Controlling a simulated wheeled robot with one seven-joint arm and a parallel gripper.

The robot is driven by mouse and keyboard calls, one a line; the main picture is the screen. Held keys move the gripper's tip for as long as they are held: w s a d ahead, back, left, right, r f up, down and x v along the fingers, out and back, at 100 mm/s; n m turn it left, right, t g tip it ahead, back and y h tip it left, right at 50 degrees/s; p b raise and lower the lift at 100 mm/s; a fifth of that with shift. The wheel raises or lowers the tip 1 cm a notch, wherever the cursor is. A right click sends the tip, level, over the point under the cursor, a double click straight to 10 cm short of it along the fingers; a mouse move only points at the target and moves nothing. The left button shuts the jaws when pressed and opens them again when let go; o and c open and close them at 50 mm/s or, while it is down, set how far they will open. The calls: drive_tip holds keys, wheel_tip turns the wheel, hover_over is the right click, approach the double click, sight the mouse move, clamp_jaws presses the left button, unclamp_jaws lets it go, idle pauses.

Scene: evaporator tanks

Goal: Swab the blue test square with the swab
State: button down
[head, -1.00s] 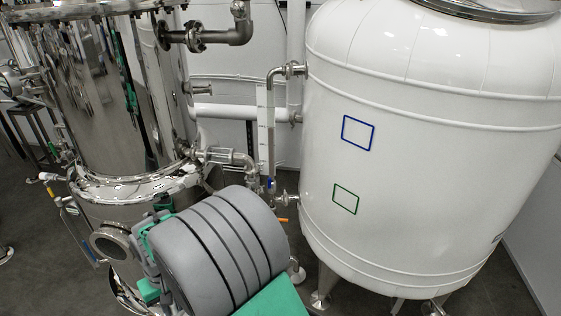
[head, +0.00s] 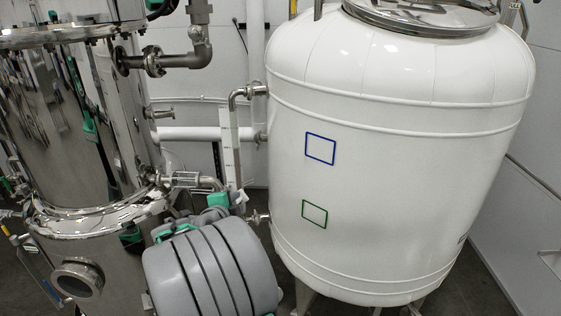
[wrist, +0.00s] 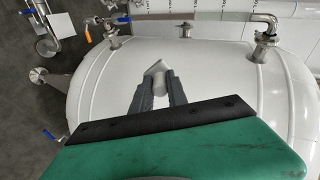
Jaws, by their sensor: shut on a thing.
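The blue test square (head: 320,148) is a blue outline on the side of the white tank (head: 400,190), facing me in the head view. My gripper (wrist: 159,88) is shut on the swab (wrist: 156,68), a small pale piece with an angular tip, in the wrist view. The white tank's curved surface (wrist: 215,70) lies behind the gripper there, and no square shows in that view. In the head view my arm is at the lower left of the tank. The gripper and swab are too small and cluttered there to make out clearly. I cannot see the swab touching the blue square.
A green outlined square (head: 315,214) is below the blue one. A steel tank (head: 65,130) stands on the left. Pipes and valves (head: 240,95) run between the tanks. Floor shows free to the right of the white tank.

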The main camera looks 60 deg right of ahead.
drive_tip(key=s+d+r+m+g+h, duration=0.2)
drive_tip(key=s+d+r+m+g, duration=0.15)
drive_tip(key=s+r, duration=0.2)
drive_tip(key=s+d+r+m+g+h, duration=0.2)
drive_tip(key=s+d+r+g, duration=0.25)
drive_tip(key=r, duration=0.25)
drive_tip(key=p+x, duration=0.4)
drive_tip(key=x, duration=0.2)
drive_tip(key=shift+s+d+r+p, duration=0.2)
drive_tip(key=shift+s+d+p, duration=0.05)
drive_tip(key=shift+s+p, duration=0.05)
drive_tip(key=shift+b+x, duration=0.75)
drive_tip(key=shift+x, duration=0.25)
drive_tip(key=shift+s+a+b, duration=0.25)
drive_tip(key=shift+s+b, duration=0.1)
drive_tip(key=shift+s, duration=0.35)
drive_tip(key=shift+s+a+b, duration=0.2)
drive_tip(key=shift+s+b, duration=0.1)
drive_tip(key=shift+s, duration=0.4)
drive_tip(key=shift+s+a+b, duration=0.2)
drive_tip(key=shift+s+b, duration=0.4)
drive_tip(key=shift+s, duration=0.85)
drive_tip(key=shift+s+a+b, duration=0.15)
drive_tip(key=shift+s+b, duration=0.4)
drive_tip(key=shift+s, duration=0.95)
drive_tip(key=shift+f+b, duration=0.1)
drive_tip(key=shift+b, duration=0.5)
